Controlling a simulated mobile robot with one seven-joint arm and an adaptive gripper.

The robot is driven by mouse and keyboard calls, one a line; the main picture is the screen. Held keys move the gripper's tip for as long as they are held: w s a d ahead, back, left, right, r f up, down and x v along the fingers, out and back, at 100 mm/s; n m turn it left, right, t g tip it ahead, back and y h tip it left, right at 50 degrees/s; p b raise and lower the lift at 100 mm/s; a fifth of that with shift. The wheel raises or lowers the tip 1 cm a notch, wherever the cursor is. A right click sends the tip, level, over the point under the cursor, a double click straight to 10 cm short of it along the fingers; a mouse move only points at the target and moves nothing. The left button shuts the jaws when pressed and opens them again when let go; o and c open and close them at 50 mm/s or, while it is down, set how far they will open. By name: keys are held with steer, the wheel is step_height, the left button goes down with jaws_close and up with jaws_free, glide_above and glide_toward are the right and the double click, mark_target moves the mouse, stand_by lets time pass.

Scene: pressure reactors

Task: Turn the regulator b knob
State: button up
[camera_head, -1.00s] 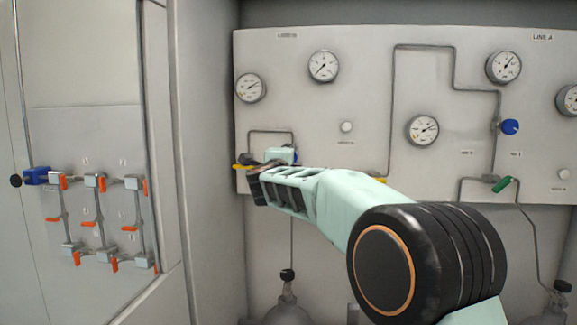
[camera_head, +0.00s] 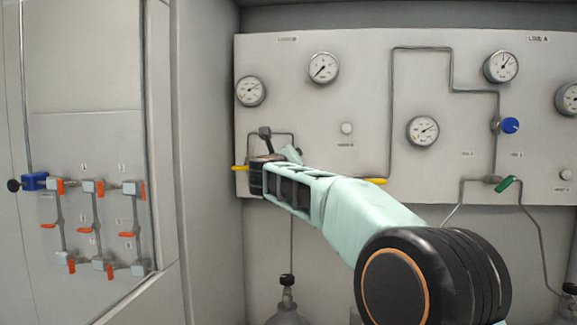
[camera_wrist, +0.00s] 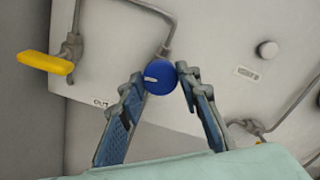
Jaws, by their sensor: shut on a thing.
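A round blue knob (camera_wrist: 159,80) with a white mark on its face shows in the wrist view, on a pipe fitting of the pale panel. I take it for the regulator b knob. My gripper (camera_wrist: 161,76) is shut on it, with one fingertip on each side of the knob. In the head view my gripper (camera_head: 268,153) is at the panel's left end, below the left gauges. There it hides the knob, and the panel label above is too blurred to read.
A yellow handle (camera_wrist: 47,62) is left of the knob. Another blue knob (camera_head: 510,125) and a green handle (camera_head: 504,184) are on the panel's right part, under LINE A. Orange-handled valves (camera_head: 93,187) line the left wall. Gas bottles (camera_head: 287,307) stand below the panel.

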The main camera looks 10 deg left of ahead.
steer(key=shift+m+b, duration=0.35)
steer(key=shift+m, duration=0.45)
steer(key=o, duration=1.2)
steer(key=shift+c, duration=0.2)
steer(key=shift+s, duration=0.1)
steer(key=s, duration=1.2)
steer(key=shift+a, duration=0.2)
steer(key=shift+w, duration=0.1)
